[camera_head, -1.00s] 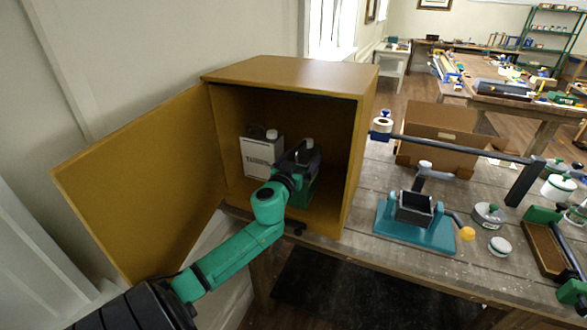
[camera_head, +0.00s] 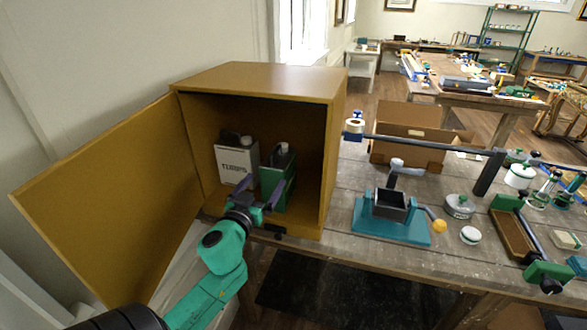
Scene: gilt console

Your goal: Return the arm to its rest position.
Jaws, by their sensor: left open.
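My left arm comes in from the bottom left, green with dark joints. My left gripper (camera_head: 258,195) is open at the mouth of the yellow-brown cabinet (camera_head: 262,78), its fingers spread in front of the cans. The cabinet's door (camera_head: 105,205) stands wide open to the left. Inside stand a white can (camera_head: 236,165) with lettering and, to its right, a green can (camera_head: 279,183). The gripper overlaps the lower front of both cans in the picture, and a finger shows close to the green can; I cannot tell if they touch. My right gripper is not in view.
The wooden bench (camera_head: 345,250) runs right from the cabinet. On it are a teal fixture (camera_head: 390,228) with a crank, a cardboard box (camera_head: 408,152), a horizontal dark bar (camera_head: 430,144), white-lidded jars (camera_head: 459,206) and a brown tray (camera_head: 511,236). Dark floor lies below the bench front.

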